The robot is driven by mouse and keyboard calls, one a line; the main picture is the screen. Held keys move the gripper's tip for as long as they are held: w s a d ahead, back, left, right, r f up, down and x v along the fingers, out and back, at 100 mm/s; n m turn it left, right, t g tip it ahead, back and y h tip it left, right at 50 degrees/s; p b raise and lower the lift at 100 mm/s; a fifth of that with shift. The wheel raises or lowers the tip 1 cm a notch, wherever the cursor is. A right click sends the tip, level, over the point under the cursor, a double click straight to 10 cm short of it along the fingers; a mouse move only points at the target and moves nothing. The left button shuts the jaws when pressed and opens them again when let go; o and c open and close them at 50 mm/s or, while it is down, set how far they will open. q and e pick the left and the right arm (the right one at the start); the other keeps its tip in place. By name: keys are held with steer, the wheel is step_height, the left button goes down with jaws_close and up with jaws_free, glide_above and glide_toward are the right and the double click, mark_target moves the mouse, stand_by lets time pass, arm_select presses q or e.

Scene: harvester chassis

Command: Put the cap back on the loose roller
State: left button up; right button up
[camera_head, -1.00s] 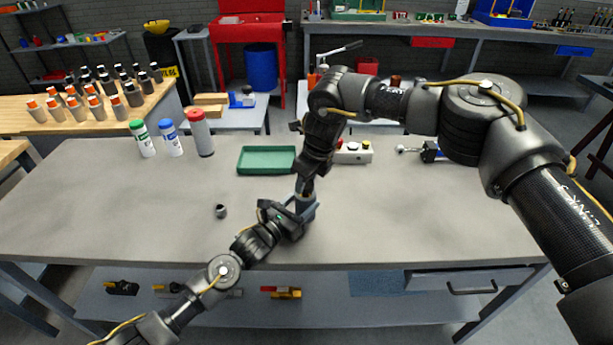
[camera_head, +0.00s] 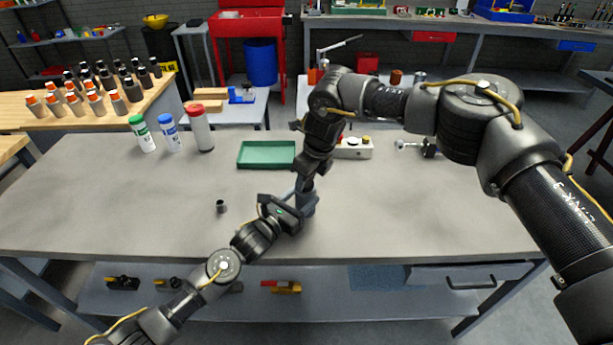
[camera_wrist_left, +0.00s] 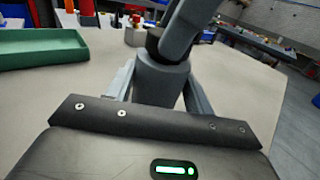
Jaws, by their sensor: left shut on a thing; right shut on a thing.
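The loose roller (camera_wrist_left: 160,82) is an upright grey cylinder standing on the workbench. My left gripper (camera_head: 302,204) is shut on its side from the left, with one finger on each side in the left wrist view. My right gripper (camera_head: 307,188) comes down from above and is shut at the roller's top. A dark cap (camera_wrist_left: 156,42) shows there in the left wrist view, at the roller's upper end and partly hidden by my right gripper. Whether it is fully seated I cannot tell. A small dark-grey hollow cylinder (camera_head: 221,206) stands alone left of my left gripper.
A green tray (camera_head: 266,154) lies behind the roller. Green-capped (camera_head: 142,133), blue-capped (camera_head: 171,133) and red-capped (camera_head: 199,128) bottles stand at the back left. A white control box (camera_head: 353,148) is at the back. The bench's front left and right are clear.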

steer(key=shift+f, duration=0.35)
steer(key=o, duration=1.3)
steer(key=shift+o, duration=0.2)
steer(key=v, duration=1.2)
arm_select(q)
steer(key=o, duration=1.5)
steer(key=shift+c, duration=0.2)
